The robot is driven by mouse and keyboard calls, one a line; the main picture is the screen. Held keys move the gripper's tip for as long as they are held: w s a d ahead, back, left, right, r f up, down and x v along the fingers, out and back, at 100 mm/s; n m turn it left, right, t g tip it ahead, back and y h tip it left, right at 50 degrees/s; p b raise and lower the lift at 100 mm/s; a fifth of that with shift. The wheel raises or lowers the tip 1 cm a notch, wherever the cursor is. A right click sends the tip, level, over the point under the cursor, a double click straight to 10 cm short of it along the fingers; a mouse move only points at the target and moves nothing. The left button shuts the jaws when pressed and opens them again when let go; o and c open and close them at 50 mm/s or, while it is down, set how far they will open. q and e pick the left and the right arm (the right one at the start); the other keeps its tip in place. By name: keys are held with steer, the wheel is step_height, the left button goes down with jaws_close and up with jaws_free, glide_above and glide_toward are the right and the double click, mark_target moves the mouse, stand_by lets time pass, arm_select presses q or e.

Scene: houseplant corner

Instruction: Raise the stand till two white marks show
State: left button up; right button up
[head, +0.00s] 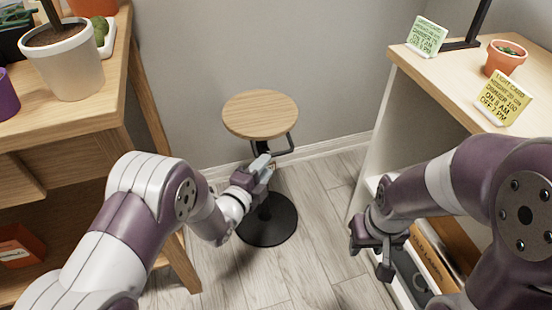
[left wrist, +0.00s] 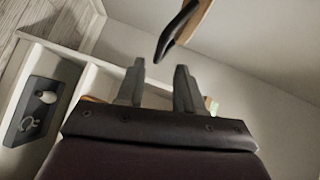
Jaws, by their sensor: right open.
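The stand has a round wooden top (head: 260,114), a short dark post under it, and a round black base (head: 268,222) on the floor. A black bent handle (head: 285,147) juts out below the top at the right. My left gripper (head: 262,166) is in front of the post, below the top, and hides much of the post. In the left wrist view its fingers (left wrist: 158,75) are apart with nothing between them; the dark handle (left wrist: 175,32) and the wooden top's edge (left wrist: 197,20) lie beyond the tips. I see no white marks. My right gripper (head: 375,255) is open and empty, well right of the stand.
A wooden bench (head: 112,105) with a white pot (head: 66,65) stands at the left. At the right a cabinet (head: 430,75) carries a small terracotta pot (head: 506,58) and two cards. Its lower shelf is near my right gripper. Floor between is clear.

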mark_target(275, 156)
arm_select(q)
steer(key=b+x, duration=0.2)
steer(key=x, duration=0.4)
steer(key=shift+w+d+f, duration=0.1)
steer(key=shift+w+f, duration=0.15)
steer(key=shift+w, duration=0.1)
steer(key=shift+w+d+r, duration=0.1)
steer(key=shift+w+d, duration=0.05)
steer(key=shift+w, duration=0.1)
